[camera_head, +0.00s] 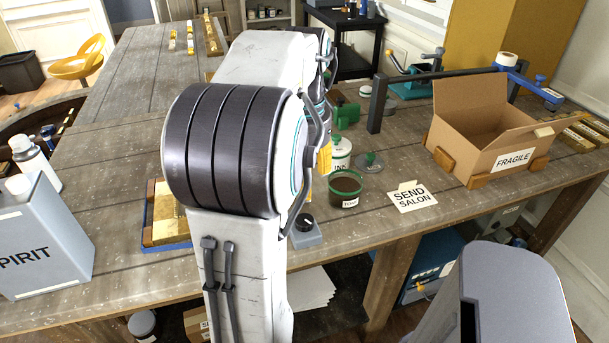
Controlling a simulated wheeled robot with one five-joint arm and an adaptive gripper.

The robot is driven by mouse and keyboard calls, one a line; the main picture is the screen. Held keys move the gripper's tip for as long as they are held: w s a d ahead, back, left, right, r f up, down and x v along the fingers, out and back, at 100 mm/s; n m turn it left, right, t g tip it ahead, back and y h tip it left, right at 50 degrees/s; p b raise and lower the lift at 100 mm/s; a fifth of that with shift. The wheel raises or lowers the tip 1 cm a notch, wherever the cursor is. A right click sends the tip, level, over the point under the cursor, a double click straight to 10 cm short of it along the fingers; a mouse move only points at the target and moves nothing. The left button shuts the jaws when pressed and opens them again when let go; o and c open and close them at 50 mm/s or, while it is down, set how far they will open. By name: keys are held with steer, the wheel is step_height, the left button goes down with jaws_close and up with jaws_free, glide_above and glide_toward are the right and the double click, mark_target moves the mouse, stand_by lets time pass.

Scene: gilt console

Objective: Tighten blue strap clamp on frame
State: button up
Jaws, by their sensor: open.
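A dark frame (376,92) stands on the bench at the back right, its top bar running behind the open cardboard box. A blue part with a small knob (540,79) is at its right end and looks like the blue clamp. The box hides part of the frame, and I cannot tell how tight the clamp is. My arm fills the middle of the view, well left of the clamp. My gripper is hidden behind the arm, and no fingertips show.
The cardboard box (470,134) marked FRAGILE sits on wooden blocks. A spirit can (42,240) stands at left. The far-left bench is mostly clear.

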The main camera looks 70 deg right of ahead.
steer(key=p, duration=0.5)
glide_above(304, 219)
step_height(304, 219, down, 5)
steer(key=shift+s+a, duration=0.1)
steer(key=shift+a, duration=0.05)
steer(key=shift+f, duration=0.3)
steer(key=shift+d+f, duration=0.2)
steer(key=shift+f, duration=2.95)
steer(key=c, duration=1.2)
